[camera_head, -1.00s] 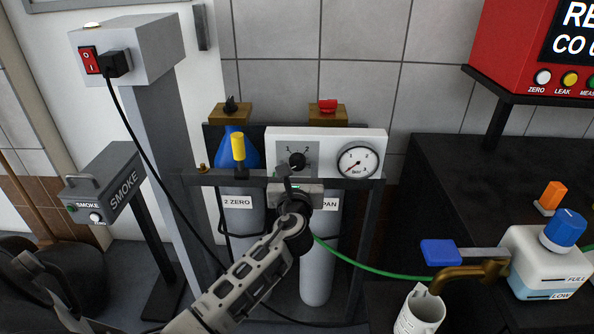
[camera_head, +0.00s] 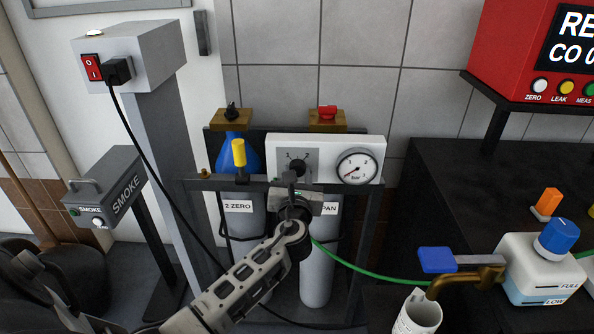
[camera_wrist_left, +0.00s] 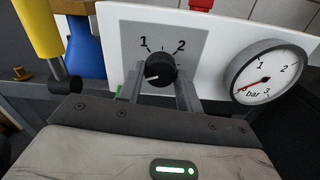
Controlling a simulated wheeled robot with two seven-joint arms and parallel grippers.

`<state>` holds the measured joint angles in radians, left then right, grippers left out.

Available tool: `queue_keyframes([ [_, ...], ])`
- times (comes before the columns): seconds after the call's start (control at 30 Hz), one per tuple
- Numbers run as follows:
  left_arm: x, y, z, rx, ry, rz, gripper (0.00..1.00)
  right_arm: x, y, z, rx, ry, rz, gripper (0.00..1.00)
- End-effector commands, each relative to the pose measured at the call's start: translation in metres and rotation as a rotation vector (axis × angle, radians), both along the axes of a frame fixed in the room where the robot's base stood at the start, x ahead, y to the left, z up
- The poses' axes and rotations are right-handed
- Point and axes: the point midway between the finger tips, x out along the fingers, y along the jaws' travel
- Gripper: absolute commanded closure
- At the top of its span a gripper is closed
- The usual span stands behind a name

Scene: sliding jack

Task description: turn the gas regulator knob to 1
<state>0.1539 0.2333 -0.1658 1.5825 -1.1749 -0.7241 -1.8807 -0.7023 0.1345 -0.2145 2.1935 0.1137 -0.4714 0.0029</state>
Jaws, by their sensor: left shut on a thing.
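The regulator panel (camera_head: 325,144) is a white plate with a grey dial field, marked 1 and 2. In the left wrist view, the black regulator knob (camera_wrist_left: 161,69) sits between the two fingers of my left gripper (camera_wrist_left: 160,88), which is shut on it. The knob's white mark points to the lower left, below the 1. The round bar gauge (camera_wrist_left: 270,72) is right of the knob; its red needle points to the lower left. My right gripper is not in view.
Gas cylinders (camera_head: 317,250) stand below the panel in a dark frame. A green hose (camera_head: 355,265) runs right. The dark counter (camera_head: 440,180) and smoke box (camera_head: 105,185) stand at the sides.

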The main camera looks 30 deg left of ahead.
Motion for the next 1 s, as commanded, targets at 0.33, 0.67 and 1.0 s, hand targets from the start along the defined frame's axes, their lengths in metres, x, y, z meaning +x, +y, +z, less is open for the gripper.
queue_keyframes([
  [0.33, 0.0, 0.001, 0.007, 0.261, 0.162, 0.0, 0.88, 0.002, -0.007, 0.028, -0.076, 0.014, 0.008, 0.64],
  [0.67, -0.001, 0.001, 0.006, 0.527, 0.326, -0.001, 0.88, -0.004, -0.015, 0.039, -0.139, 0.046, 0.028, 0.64],
  [1.0, -0.001, 0.001, 0.004, 0.795, 0.49, 0.0, 0.88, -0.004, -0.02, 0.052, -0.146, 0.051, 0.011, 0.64],
])
